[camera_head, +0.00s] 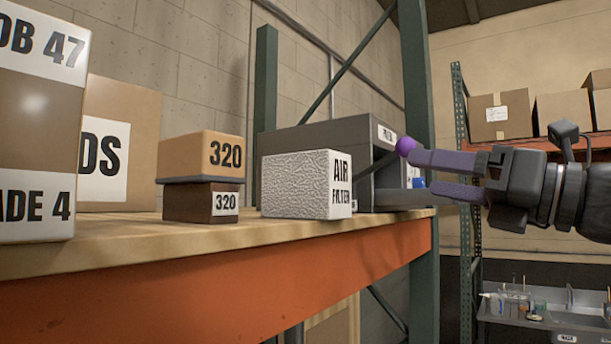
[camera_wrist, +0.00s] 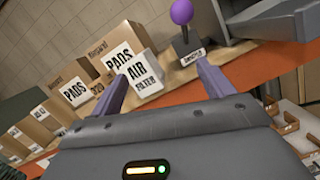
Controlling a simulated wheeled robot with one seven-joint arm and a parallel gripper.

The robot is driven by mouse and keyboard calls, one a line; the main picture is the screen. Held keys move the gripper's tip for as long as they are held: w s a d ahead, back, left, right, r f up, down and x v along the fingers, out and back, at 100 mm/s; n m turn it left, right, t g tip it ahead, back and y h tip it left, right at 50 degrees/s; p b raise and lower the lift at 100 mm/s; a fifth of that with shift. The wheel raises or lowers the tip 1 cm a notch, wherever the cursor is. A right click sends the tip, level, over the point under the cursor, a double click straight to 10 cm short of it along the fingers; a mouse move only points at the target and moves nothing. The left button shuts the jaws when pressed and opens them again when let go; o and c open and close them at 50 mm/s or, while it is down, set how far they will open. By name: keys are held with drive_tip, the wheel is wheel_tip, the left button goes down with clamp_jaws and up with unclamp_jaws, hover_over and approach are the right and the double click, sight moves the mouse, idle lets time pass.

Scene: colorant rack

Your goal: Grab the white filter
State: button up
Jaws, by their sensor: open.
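The white filter (camera_head: 293,184) is a rough-textured block labelled "AIR FILTER". It sits on the wooden shelf in the head view, left of my gripper (camera_head: 424,173). My gripper has purple fingers, which are apart with nothing between them, and it points left toward the shelf. A clear gap separates it from the filter. In the wrist view the filter (camera_wrist: 143,72) shows beyond the left fingertip, its label facing me, partly hidden by that finger. The gripper (camera_wrist: 160,74) is open there too.
A purple ball on a dark stalk (camera_wrist: 182,12) stands beyond the fingers, beside a grey housing (camera_head: 375,112). Boxes labelled "320" (camera_head: 201,148) stand left of the filter. The shelf's orange beam (camera_head: 200,290) runs along the front, with a green upright (camera_head: 418,90) near my gripper.

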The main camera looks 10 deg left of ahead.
sight(343, 173)
drive_tip(key=s+n+g, duration=0.1)
drive_tip(key=s+n+g+h, duration=0.1)
drive_tip(key=s+n, duration=0.2)
drive_tip(key=s, duration=0.1)
drive_tip(key=shift+a+r+n+g, duration=0.3)
drive_tip(key=shift+r+n+g, duration=0.05)
drive_tip(key=shift+n+g, duration=0.05)
drive_tip(key=shift+a, duration=0.1)
drive_tip(key=p+x, duration=0.5)
drive_tip(key=x, duration=0.6)
drive_tip(key=shift+w+a, duration=0.2)
drive_tip(key=shift+a, duration=0.05)
drive_tip(key=shift+w+a+f, duration=0.15)
drive_tip(key=shift+a, duration=0.1)
drive_tip(key=shift+d, duration=0.1)
